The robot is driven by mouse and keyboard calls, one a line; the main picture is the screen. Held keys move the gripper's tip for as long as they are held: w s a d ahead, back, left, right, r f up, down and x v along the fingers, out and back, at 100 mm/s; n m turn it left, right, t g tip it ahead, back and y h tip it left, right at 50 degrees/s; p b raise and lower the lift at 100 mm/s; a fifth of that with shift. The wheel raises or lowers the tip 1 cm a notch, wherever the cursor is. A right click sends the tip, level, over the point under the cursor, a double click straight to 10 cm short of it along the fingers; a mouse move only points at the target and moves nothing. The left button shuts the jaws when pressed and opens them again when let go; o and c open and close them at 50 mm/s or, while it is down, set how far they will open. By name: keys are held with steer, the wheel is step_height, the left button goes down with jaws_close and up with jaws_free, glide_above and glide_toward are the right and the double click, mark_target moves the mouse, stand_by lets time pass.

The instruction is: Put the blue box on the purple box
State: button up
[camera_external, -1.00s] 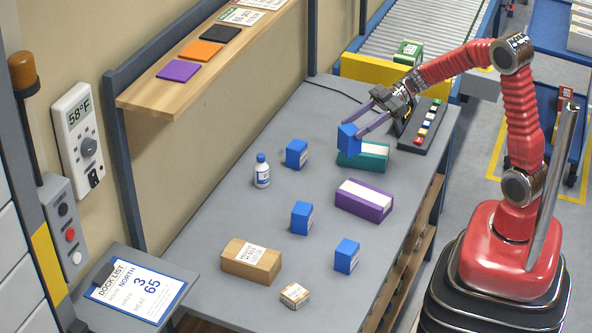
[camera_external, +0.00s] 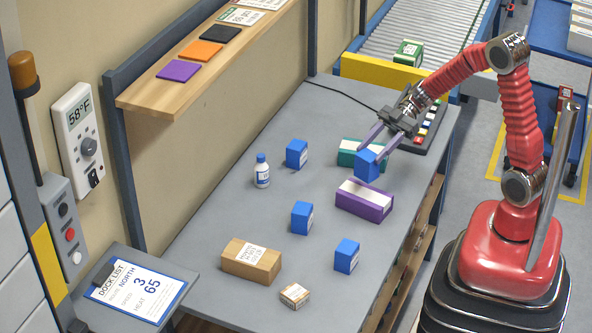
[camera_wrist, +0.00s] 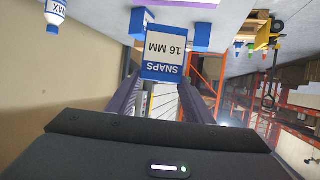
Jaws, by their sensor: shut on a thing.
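My gripper (camera_external: 384,145) is shut on a blue box (camera_external: 367,168) and holds it up over the table. In the external view the blue box overlaps the front of the teal box (camera_external: 348,150) and is just above and behind the purple box (camera_external: 367,198). The purple box lies flat with a white label on top, and nothing rests on it. In the wrist view the held blue box (camera_wrist: 166,55) shows a label reading "SNAPS 16 MM" between the two fingers. The exact gap between the held box and the purple box cannot be told.
Other blue boxes stand on the table (camera_external: 225,215): one at the back (camera_external: 297,153), one in the middle (camera_external: 301,217) and one at the front (camera_external: 346,256). A white bottle (camera_external: 262,172), a brown box (camera_external: 251,260) and a small carton (camera_external: 294,296) are also there.

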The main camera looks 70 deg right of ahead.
steer(key=shift+f, duration=1.35)
steer(key=shift+f, duration=0.15)
steer(key=shift+f, duration=1.75)
steer(key=shift+f, duration=0.1)
steer(key=o, duration=1.1)
steer(key=shift+o, duration=0.2)
